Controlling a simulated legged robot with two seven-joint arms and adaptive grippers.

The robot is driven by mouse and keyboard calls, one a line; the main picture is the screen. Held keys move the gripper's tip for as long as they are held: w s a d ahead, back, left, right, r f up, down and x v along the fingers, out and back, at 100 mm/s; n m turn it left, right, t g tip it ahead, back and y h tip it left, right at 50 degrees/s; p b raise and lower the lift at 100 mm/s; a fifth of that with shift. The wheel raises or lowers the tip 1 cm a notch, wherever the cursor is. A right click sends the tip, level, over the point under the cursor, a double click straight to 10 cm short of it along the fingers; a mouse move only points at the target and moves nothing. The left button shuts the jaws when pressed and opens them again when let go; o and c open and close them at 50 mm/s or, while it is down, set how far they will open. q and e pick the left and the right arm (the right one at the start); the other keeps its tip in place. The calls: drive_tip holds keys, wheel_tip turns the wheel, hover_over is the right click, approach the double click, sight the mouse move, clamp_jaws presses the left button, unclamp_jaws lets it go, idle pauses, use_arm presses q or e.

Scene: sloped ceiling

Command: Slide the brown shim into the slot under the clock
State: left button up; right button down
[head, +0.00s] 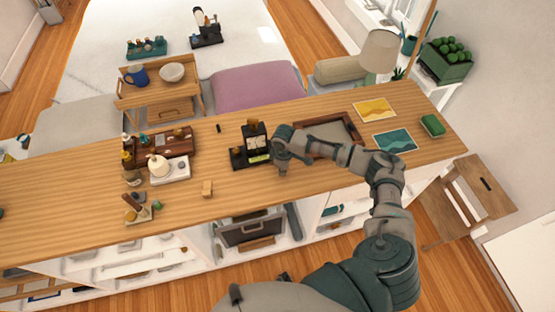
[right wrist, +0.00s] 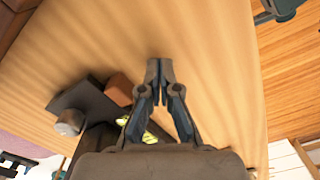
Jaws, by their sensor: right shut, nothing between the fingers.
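The dark, blocky thing I take as the clock (head: 256,150) stands on the wooden counter, a yellow-green patch low on its front. It also shows in the right wrist view (right wrist: 95,102). A reddish-brown block (right wrist: 118,90), which looks like the shim, sits against its dark base there; I cannot tell whether it is in a slot. My right gripper (right wrist: 158,68) is shut and empty, over bare counter just beside the block. In the head view the right gripper (head: 281,166) is right of the clock and hides part of that side. My left gripper is out of view.
A dark-framed tray (head: 352,124) lies behind my right forearm. A small light wooden block (head: 207,188) lies left of the clock. The counter's front strip is mostly clear.

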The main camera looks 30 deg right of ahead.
drive_tip(key=shift+f, duration=0.8)
drive_tip(key=shift+s+a+f+b, duration=0.15)
drive_tip(key=shift+s+f+b, duration=0.2)
drive_tip(key=shift+s+f, duration=0.1)
drive_tip(key=shift+w+r, duration=0.1)
drive_tip(key=shift+r+p, duration=0.15)
drive_tip(key=shift+p, duration=0.2)
drive_tip(key=shift+w+r+p, duration=0.1)
drive_tip(key=shift+r+p, duration=0.5)
drive_tip(key=shift+p, duration=0.55)
drive_tip(key=shift+s+r+p, duration=0.2)
drive_tip(key=shift+r+p, duration=0.3)
drive_tip(key=shift+p, duration=0.05)
drive_tip(key=shift+s+r+p, duration=0.15)
drive_tip(key=shift+r+p, duration=0.35)
drive_tip(key=shift+p, duration=0.05)
drive_tip(key=r+p, duration=0.1)
drive_tip(key=p, duration=0.1)
drive_tip(key=s+r+p, duration=0.1)
drive_tip(key=r+p, duration=0.1)
drive_tip(key=p, duration=0.1)
drive_tip(key=shift+s+a+r, duration=0.15)
drive_tip(key=shift+s+r, duration=0.05)
drive_tip(key=shift+r, duration=0.1)
